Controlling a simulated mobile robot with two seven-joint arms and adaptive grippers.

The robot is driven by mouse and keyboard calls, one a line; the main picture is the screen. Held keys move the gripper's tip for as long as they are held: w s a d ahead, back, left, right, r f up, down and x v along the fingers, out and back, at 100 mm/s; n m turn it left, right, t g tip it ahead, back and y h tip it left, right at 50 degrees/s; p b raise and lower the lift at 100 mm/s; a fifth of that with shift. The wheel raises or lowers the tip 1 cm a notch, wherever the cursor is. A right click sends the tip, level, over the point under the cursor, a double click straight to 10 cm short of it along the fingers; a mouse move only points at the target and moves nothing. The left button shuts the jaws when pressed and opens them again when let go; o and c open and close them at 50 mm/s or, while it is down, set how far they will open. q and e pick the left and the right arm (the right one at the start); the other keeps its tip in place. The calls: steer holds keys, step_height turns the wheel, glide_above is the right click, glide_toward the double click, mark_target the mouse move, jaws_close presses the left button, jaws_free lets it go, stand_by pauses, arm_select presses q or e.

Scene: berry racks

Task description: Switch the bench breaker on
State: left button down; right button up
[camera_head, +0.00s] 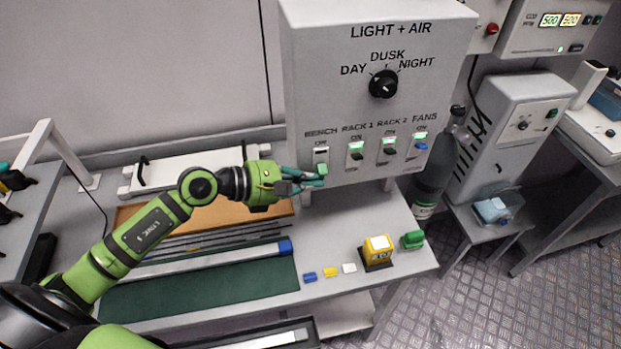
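The grey LIGHT + AIR panel (310,70) stands at the back of the bench. The bench breaker (321,153) is the leftmost in its row of switches, under the word BENCH. A green piece shows at its lower part, right by my fingertips. My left gripper (308,180) reaches in from the left with its teal fingers just at the lower end of this breaker. The fingers overlap in this view, so their opening and any contact with the lever are unclear. My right gripper is out of view.
The RACK 1 (355,152), RACK 2 (389,149) and FANS (420,146) switches sit close to the right. A round dial (383,84) is above. A yellow block (378,246), a green item (412,240) and small coloured pieces lie on the bench below.

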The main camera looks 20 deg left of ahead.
arm_select(q)
steer(key=shift+r+n, duration=0.2)
steer(key=shift+n, duration=0.2)
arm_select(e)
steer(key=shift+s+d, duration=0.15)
arm_select(q)
steer(key=n+g, duration=0.1)
steer(key=r+n+h, duration=0.1)
steer(key=s+n+g, duration=0.1)
steer(key=n, duration=0.1)
steer(key=shift+d+r+g+h+b, duration=0.25)
steer(key=shift+d+g+h+b, duration=0.05)
steer(key=shift+d+b, duration=0.05)
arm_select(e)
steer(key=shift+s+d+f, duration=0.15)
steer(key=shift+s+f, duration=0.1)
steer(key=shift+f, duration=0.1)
arm_select(q)
steer(key=shift+r, duration=0.1)
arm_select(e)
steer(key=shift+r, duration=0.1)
arm_select(q)
steer(key=shift+r+p, duration=0.5)
steer(key=shift+r, duration=0.25)
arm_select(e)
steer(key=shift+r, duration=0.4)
